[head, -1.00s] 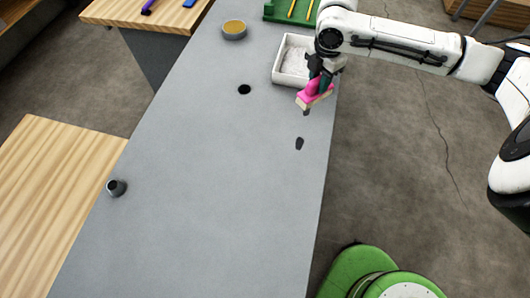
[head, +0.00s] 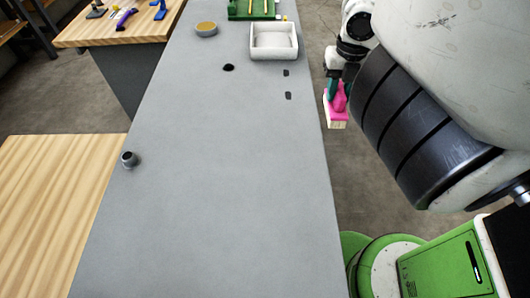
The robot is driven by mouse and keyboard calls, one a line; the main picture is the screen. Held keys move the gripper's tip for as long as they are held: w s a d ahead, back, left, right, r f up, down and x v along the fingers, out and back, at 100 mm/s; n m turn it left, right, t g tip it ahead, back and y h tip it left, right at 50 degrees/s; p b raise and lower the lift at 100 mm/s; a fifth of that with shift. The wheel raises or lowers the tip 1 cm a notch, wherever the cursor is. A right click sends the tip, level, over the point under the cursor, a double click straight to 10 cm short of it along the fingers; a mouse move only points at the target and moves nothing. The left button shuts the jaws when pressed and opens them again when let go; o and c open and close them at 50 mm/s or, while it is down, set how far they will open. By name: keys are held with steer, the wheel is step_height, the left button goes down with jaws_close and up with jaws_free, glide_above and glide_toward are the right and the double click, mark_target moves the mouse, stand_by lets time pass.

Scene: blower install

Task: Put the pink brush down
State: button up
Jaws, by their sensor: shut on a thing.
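The pink brush (head: 336,108) has a pale bristle end and hangs beyond the right edge of the grey table (head: 215,190), over the floor. My gripper (head: 334,87) is shut on the brush; my own arm covers much of the space behind and to the right of it. The brush is apart from the table top, with its bristles pointing down.
A white tray (head: 273,40) stands at the table's far right, with a green rack (head: 252,8) behind it and a round tin (head: 206,29) to its left. A dark hole (head: 228,68), two small dark pieces (head: 288,96) and a grey cylinder (head: 129,159) are also there. The table's near half is clear.

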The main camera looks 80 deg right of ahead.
steer(key=shift+s+a, duration=0.2)
steer(key=shift+a, duration=0.3)
steer(key=shift+w+a+f+b, duration=0.15)
steer(key=shift+b, duration=0.2)
steer(key=w+b, duration=0.1)
steer(key=w+f+b, duration=0.1)
steer(key=b, duration=0.1)
steer(key=shift+d+f, duration=0.15)
steer(key=shift+d, duration=0.1)
steer(key=w+d+f, duration=0.1)
steer(key=w+f, duration=0.2)
steer(key=w+d+f+p, duration=0.1)
steer(key=w+f, duration=0.3)
steer(key=w+d+f+p, duration=0.1)
steer(key=w+f, duration=0.3)
steer(key=shift+w+d, duration=0.1)
steer(key=shift+f, duration=0.15)
